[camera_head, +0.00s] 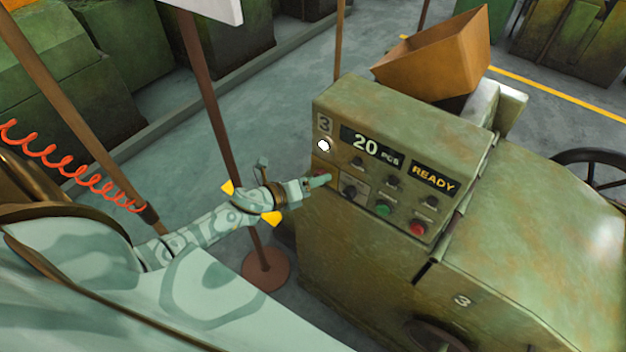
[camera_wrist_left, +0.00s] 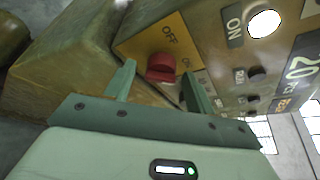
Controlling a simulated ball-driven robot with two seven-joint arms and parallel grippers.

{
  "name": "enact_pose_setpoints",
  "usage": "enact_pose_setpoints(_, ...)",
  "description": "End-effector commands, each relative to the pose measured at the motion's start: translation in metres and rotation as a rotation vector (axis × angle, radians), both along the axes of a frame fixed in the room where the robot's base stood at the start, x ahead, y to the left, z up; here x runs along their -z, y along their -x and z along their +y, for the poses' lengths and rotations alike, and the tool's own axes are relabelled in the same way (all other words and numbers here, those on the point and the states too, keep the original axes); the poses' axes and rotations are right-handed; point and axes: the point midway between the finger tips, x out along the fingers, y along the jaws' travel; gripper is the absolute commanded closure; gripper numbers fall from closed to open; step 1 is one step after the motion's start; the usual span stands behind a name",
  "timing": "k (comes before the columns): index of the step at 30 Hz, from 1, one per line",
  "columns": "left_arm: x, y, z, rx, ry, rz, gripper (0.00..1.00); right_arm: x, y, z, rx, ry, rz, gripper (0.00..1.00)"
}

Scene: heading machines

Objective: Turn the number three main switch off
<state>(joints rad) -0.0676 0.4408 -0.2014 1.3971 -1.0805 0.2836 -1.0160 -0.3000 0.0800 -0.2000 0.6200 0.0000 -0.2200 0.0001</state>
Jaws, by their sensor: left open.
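The number three machine's control box (camera_head: 400,150) stands at centre right, marked 3. Its main switch, a red knob on a yellow plate, shows in the left wrist view (camera_wrist_left: 160,67); the plate (camera_wrist_left: 135,45) has OFF lettering. A white lamp (camera_head: 323,145) above it is lit, beside an ON label (camera_wrist_left: 235,25) in the left wrist view. My left gripper (camera_head: 318,181) is at the switch, open, with its fingers (camera_wrist_left: 157,75) on either side of the red knob. I cannot tell whether they touch it. In the head view the gripper mostly hides the knob. My right gripper is not in view.
The panel display (camera_head: 378,148) reads 20 PCS, and another reads READY (camera_head: 433,178). Black knobs, a green button (camera_head: 383,209) and a red button (camera_head: 417,228) sit close by. A brown post (camera_head: 215,110) stands behind my left arm. An orange coiled cord (camera_head: 75,180) hangs at left.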

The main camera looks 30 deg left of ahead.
Motion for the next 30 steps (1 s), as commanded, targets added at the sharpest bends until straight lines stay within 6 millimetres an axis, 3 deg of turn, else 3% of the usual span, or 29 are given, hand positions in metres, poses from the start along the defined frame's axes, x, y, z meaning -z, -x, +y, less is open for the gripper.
enact_pose_setpoints(5, 0.0, 0.0, 0.0, 0.0, 0.0, 0.0, 0.45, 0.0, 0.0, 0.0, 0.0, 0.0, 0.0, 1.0)
enact_pose_setpoints(10, 0.0, 0.0, 0.0, 0.0, 0.0, 0.0, 0.9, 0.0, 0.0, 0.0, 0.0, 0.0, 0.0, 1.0)
enact_pose_setpoints(20, 0.001, 0.0, 0.0, 0.0, 0.026, 0.002, 0.9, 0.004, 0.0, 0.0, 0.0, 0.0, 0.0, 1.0)
enact_pose_setpoints(30, 0.005, 0.0, 0.001, -0.001, 0.224, 0.017, 0.9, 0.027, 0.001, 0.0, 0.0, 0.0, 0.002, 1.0)
